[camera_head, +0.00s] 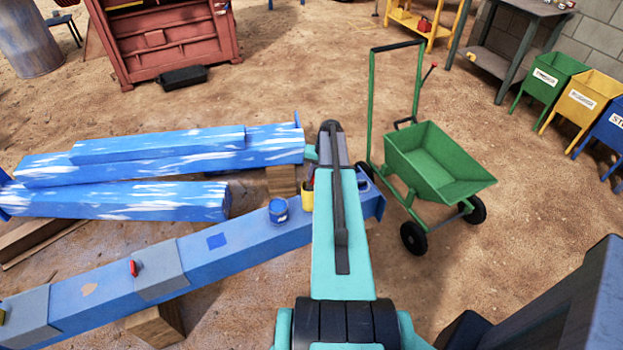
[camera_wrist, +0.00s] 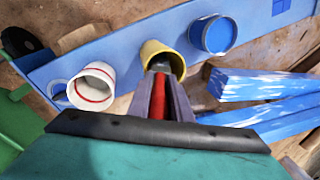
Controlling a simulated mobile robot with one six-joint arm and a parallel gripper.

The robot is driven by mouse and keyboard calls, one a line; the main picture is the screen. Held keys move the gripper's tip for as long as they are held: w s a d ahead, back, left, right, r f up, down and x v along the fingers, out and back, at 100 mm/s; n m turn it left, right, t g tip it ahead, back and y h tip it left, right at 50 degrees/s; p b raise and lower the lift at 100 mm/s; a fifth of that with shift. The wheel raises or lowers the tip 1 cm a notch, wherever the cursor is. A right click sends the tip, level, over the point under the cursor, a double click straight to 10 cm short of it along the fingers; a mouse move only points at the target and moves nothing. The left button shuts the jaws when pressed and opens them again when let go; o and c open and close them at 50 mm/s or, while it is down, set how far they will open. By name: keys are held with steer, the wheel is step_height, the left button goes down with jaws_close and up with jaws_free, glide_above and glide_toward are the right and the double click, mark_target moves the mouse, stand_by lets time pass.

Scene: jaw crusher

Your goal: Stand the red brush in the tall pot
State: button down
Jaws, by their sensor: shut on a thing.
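My gripper (camera_wrist: 161,85) is shut on the red brush (camera_wrist: 157,106); its red part shows between the jaws in the wrist view. The jaw tips overlap the mouth of a yellow pot (camera_wrist: 151,48) there; I cannot tell whether the brush's far end is inside it. In the head view, the yellow pot (camera_head: 307,199) stands on the blue beam, partly hidden by my arm. A blue pot (camera_wrist: 215,36) stands beside it, also seen in the head view (camera_head: 278,212). A white pot with a red stripe (camera_wrist: 92,86) is on the other side.
A green cart (camera_head: 435,160) stands at right. Sandy ground between the cart and the bins is clear.

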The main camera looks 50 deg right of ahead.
steer(key=shift+s+a+f, duration=0.15)
steer(key=shift+a+f, duration=0.1)
steer(key=shift+f, duration=0.55)
steer(key=c, duration=1.5)
jaws_free()
steer(key=shift+c, duration=0.2)
steer(key=shift+b, duration=0.3)
steer(key=shift+w+p+v, duration=0.2)
steer(key=shift+p+v, duration=0.4)
steer(key=shift+v, duration=0.55)
steer(key=p+v, duration=0.2)
steer(key=v, duration=0.5)
steer(key=shift+d+r+p, duration=0.2)
steer(key=shift+p, duration=0.1)
steer(key=shift+w, duration=0.1)
